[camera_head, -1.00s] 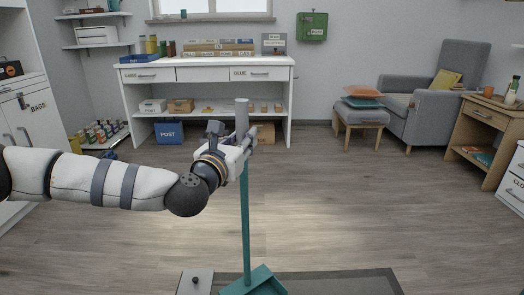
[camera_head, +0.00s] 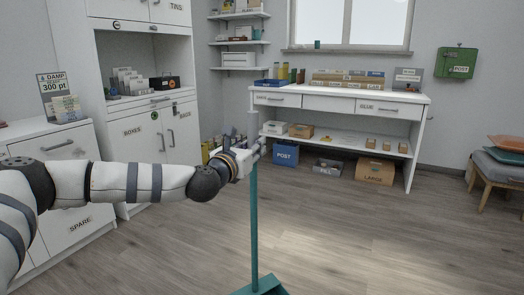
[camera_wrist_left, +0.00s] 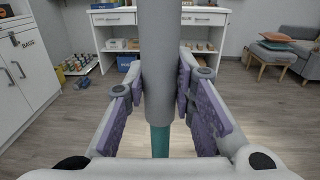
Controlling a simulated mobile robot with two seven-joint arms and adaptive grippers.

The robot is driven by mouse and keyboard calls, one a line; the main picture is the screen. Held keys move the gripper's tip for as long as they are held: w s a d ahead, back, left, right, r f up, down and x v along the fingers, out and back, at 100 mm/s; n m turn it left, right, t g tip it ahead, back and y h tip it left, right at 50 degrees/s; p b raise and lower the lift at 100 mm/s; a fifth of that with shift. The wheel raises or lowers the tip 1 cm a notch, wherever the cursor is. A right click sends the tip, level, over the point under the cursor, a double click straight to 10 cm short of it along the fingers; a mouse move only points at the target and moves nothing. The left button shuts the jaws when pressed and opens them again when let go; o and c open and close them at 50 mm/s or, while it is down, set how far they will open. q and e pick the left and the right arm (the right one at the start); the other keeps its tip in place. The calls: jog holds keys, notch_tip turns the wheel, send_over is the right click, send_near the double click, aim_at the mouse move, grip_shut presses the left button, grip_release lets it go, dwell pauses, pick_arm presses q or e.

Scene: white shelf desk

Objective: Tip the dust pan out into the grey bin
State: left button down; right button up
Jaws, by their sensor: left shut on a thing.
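The dust pan has a long teal handle (camera_head: 254,220) with a grey grip (camera_head: 253,123) at its top. Its teal pan (camera_head: 262,288) is low in the head view, cut off by the bottom edge, so its contents are hidden. My left gripper (camera_head: 243,160) is shut on the upper handle, which stands upright. In the left wrist view, the purple-padded fingers sit on both sides of the grey grip (camera_wrist_left: 160,65). No bin is clearly identifiable; a small grey box (camera_head: 327,167) stands under the white desk. My right gripper is not in view.
The white shelf desk (camera_head: 340,97) stands at the back, with a blue POST box (camera_head: 285,153) and a brown LARGE box (camera_head: 375,171) beneath. White cabinets (camera_head: 165,135) line the left. A cushioned stool (camera_head: 500,165) is at right. The wooden floor in the middle is clear.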

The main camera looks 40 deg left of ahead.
pick_arm(q)
jog(key=shift+s+a+r, duration=0.15)
jog(key=shift+s+a, duration=0.1)
jog(key=shift+a, duration=0.3)
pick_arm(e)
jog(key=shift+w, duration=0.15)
pick_arm(q)
jog(key=shift+d+b, duration=0.1)
jog(key=shift+b, duration=0.2)
jog(key=s+d+f+m+t+b, duration=0.1)
jog(key=s+d+f+b, duration=0.1)
jog(key=d, duration=0.6)
jog(key=s+d+f+m+b, duration=0.2)
jog(key=d, duration=0.6)
jog(key=s+d+f+m+t+b, duration=0.1)
jog(key=s+d+f+b, duration=0.1)
jog(key=d, duration=0.6)
jog(key=shift+s+d+f+t+b, duration=0.3)
jog(key=shift+s+d+f, duration=0.05)
jog(key=shift+s, duration=0.25)
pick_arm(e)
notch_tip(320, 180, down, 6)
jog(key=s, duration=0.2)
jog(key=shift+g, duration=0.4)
pick_arm(q)
jog(key=shift+d, duration=0.1)
